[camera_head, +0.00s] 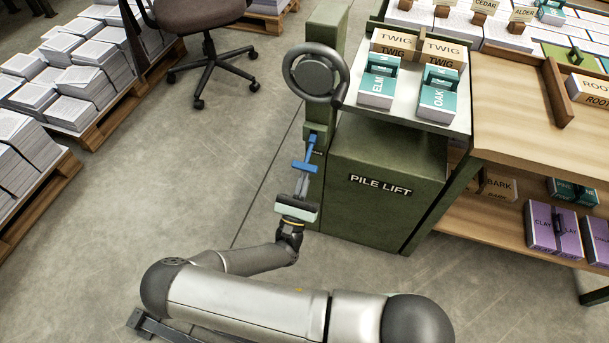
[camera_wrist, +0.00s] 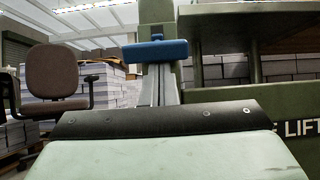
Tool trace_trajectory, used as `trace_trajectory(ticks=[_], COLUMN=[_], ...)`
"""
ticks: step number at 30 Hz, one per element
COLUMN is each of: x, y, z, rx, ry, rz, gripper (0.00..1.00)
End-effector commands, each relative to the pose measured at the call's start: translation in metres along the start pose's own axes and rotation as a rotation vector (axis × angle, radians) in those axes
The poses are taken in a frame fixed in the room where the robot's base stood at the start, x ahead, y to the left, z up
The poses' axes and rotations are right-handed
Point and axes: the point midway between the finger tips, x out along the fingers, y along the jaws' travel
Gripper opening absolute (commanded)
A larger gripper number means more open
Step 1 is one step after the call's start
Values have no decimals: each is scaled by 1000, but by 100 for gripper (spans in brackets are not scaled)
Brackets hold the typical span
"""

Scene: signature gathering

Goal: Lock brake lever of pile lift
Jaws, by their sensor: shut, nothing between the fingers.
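The lift's platform (camera_head: 400,116) carries stacks marked TWIG, ELM and OAK. A wooden bench (camera_head: 508,85) stands at the right, with boxes on its lower shelf. An office chair (camera_head: 205,15) and paper-stacked pallets (camera_head: 100,120) are at the left. The floor between is clear.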

Motion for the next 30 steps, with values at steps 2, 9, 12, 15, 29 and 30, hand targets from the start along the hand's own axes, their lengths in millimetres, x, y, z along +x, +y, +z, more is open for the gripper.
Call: trace_trajectory(ticks=[2,9,12,15,29,30], x=[2,2,4,5,23,24], y=[0,0,0,0,0,0], z=[3,8,14,21,70,73], rx=[0,0,1,1,1,1], ry=[10,45,71,112,492,527], rz=[0,1,1,0,-2,-2], gripper=[0,0,0,0,0,0])
